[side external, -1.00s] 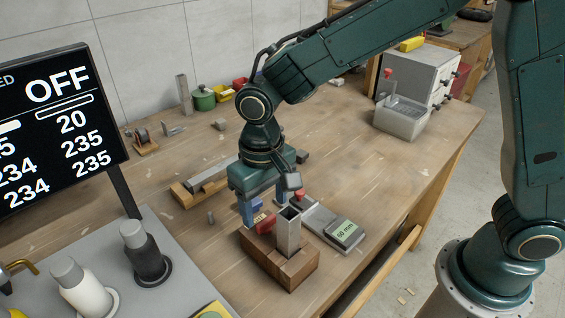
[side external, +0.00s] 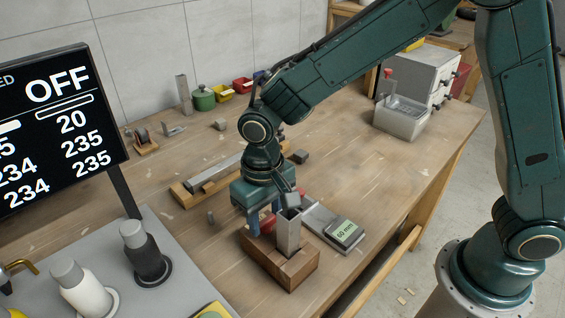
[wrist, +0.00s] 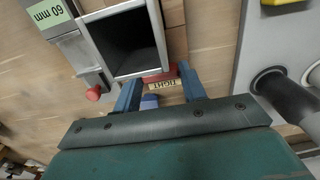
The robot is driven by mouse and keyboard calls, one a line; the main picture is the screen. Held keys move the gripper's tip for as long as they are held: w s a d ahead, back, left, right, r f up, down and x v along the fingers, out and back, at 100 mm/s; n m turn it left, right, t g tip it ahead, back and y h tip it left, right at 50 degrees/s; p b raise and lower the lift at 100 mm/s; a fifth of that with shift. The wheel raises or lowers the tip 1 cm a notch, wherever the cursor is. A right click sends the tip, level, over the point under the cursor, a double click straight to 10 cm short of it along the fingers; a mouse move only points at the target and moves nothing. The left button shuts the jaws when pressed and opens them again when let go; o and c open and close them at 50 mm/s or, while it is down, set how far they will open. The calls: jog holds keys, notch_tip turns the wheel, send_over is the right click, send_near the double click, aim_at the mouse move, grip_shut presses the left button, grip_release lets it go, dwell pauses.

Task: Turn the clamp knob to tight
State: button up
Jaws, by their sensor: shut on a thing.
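A square grey metal tube (side external: 288,232) stands upright in a brown wooden block (side external: 282,262); its open end faces me in the wrist view (wrist: 128,42). Beside the tube, a red part (wrist: 160,76) with a pale label reading TIGHT (wrist: 162,84) shows at my fingertips. I take the red part to be the clamp knob; its outline is mostly hidden. My gripper (wrist: 160,90) is shut on it, with a blue finger on each side. In the side view my gripper (side external: 262,222) points down behind the tube, and the red part is mostly hidden.
A gauge showing 60 mm (side external: 343,232) lies right of the block, with a red button in the wrist view (wrist: 93,94). A grey bar on a wooden rest (side external: 205,180) lies behind. A panel with a black post (side external: 148,255) is at front left.

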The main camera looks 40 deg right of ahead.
aim_at(266, 220)
jog(key=shift+m, duration=3)
jog(key=o, duration=1)
jog(key=shift+r, duration=0.1)
notch_tip(266, 220, up, 14)
jog(key=shift+f, duration=0.15)
